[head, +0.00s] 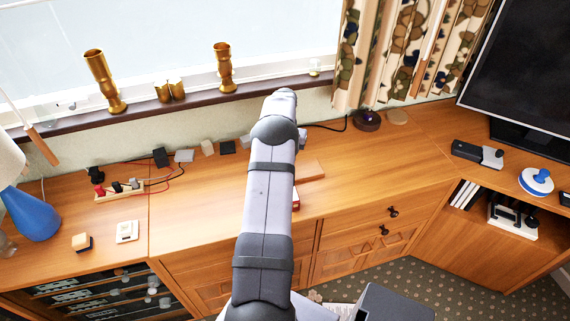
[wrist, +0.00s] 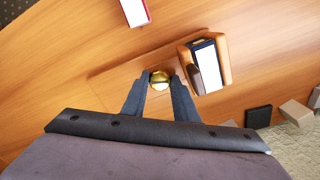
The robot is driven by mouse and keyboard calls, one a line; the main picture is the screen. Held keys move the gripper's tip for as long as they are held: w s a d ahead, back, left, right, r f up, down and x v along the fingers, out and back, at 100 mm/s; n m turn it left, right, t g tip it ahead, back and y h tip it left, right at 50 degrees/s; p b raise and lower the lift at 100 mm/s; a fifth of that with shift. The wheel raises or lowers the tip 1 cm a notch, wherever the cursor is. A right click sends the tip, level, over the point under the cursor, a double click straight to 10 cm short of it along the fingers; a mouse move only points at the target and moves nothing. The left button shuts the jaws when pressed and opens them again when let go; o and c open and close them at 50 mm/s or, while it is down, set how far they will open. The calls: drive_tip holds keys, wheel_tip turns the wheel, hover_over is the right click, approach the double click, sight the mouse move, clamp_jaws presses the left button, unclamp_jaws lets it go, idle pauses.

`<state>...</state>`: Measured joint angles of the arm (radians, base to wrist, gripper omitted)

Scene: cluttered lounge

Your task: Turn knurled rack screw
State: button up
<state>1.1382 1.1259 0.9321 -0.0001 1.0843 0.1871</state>
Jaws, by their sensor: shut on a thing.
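In the wrist view a round brass-coloured knob, which looks like the rack screw (wrist: 160,85), stands on a flat wooden board (wrist: 115,85). My gripper (wrist: 160,76) has one dark finger on each side of the knob and is shut on it. Knurling is too small to make out. In the head view my arm covers the gripper and the knob. Part of the board (head: 311,170) shows just right of my arm on the wooden sideboard.
Close by in the wrist view are a wood-framed item with a white face (wrist: 208,70) and a red-edged white box (wrist: 134,12). Small blocks (head: 208,148) line the wall. A power strip (head: 120,190) with cables lies left. The sideboard top (head: 370,170) is clear to the right.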

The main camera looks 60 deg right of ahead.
drive_tip(key=shift+n, duration=1.6)
drive_tip(key=shift+r, duration=0.1)
drive_tip(key=o, duration=1.1)
drive_tip(key=shift+c, duration=0.2)
drive_tip(key=shift+a, duration=0.1)
